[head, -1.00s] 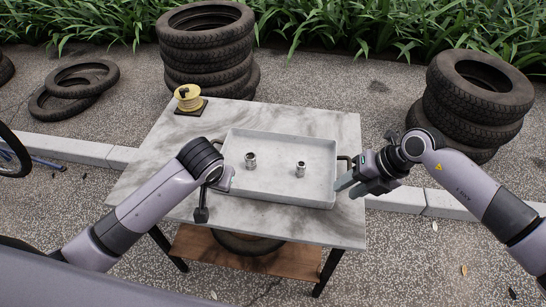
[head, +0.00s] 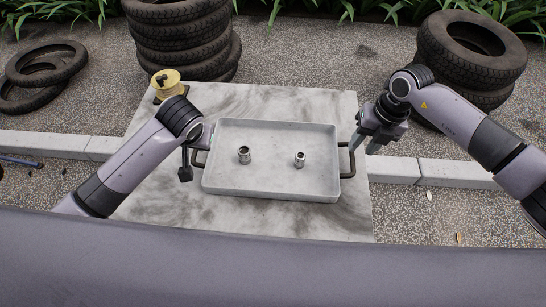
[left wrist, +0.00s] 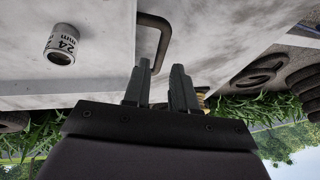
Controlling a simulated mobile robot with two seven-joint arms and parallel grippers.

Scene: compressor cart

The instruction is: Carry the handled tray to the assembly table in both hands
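The handled tray (head: 272,190) is light grey and shallow, lying flat on a marble-topped table. It holds two small metal sockets, one on the left (head: 244,155) and one on the right (head: 299,159). My left gripper (head: 192,160) is at the tray's left handle (head: 199,158). In the left wrist view its fingers (left wrist: 162,88) are apart with nothing visibly between them, and the dark handle (left wrist: 160,35) is just beyond the tips. My right gripper (head: 365,145) is open, fingers pointing down, just right of the right handle (head: 348,160); contact cannot be told.
A yellow spool (head: 166,82) stands at the table's (head: 300,220) back left corner. Tyre stacks stand behind left (head: 180,40) and behind right (head: 465,55). Loose tyres (head: 45,65) lie far left. The marble in front of the tray is clear.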

